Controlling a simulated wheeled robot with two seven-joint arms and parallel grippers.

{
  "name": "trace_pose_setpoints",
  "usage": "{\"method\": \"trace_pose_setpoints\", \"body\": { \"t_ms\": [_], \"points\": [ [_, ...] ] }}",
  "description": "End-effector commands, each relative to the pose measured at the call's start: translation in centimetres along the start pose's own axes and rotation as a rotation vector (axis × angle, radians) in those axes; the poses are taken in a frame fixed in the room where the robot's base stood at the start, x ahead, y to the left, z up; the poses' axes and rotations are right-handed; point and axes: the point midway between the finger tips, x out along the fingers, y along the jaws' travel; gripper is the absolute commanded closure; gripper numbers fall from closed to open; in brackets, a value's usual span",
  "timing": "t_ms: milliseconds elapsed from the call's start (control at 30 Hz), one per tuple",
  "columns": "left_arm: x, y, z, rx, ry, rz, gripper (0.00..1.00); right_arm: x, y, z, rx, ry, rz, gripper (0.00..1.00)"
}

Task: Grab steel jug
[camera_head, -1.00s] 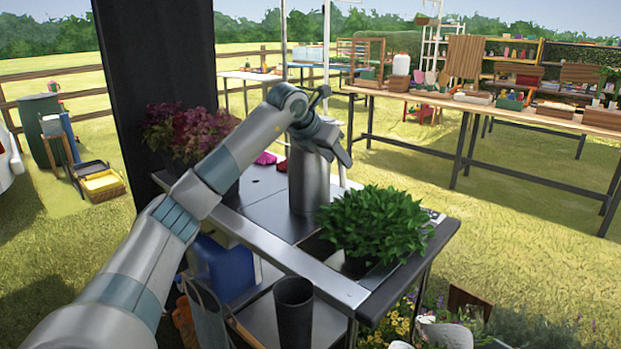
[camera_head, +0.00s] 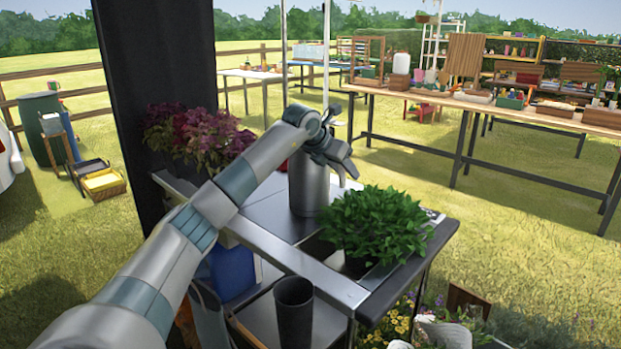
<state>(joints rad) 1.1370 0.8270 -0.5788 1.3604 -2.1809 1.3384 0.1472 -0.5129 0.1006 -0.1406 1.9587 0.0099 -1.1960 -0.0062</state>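The steel jug (camera_head: 305,186) is a tall, plain grey metal cylinder standing upright on the metal bench top, left of a leafy green plant (camera_head: 375,225). Its upper part is partly hidden by my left gripper. My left gripper (camera_head: 347,172) is over the jug's upper right side, with its fingers spread and pointing right and down. I see nothing between the fingers. Whether it touches the jug I cannot tell. My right gripper is not in view.
Purple flowers (camera_head: 195,138) stand at the bench's left, beside a dark post (camera_head: 160,60). A blue container (camera_head: 233,270) and a dark cup (camera_head: 294,312) are at the lower shelf. A long wooden table (camera_head: 480,104) stands behind, across open grass.

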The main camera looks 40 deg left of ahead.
Motion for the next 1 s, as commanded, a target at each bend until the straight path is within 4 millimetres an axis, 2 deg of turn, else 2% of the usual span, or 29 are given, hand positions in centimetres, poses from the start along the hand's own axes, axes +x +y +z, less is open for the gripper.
{"method": "trace_pose_setpoints", "body": {
  "t_ms": [200, 667, 833, 1000],
  "points": [
    [1.8, 0.0, 0.0, 0.0, 0.001, 0.0, 0.62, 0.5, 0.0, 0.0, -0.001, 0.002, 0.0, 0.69],
    [1.8, 0.0, 0.0, 0.0, 0.0, 0.0, 0.62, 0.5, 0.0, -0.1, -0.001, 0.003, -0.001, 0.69],
    [1.8, 0.0, 0.0, 0.0, 0.0, 0.0, 1.0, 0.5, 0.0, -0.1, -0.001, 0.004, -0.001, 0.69],
    [1.8, 0.0, 0.0, 0.001, 0.0, 0.002, 1.0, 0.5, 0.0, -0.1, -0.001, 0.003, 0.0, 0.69]
  ]
}}
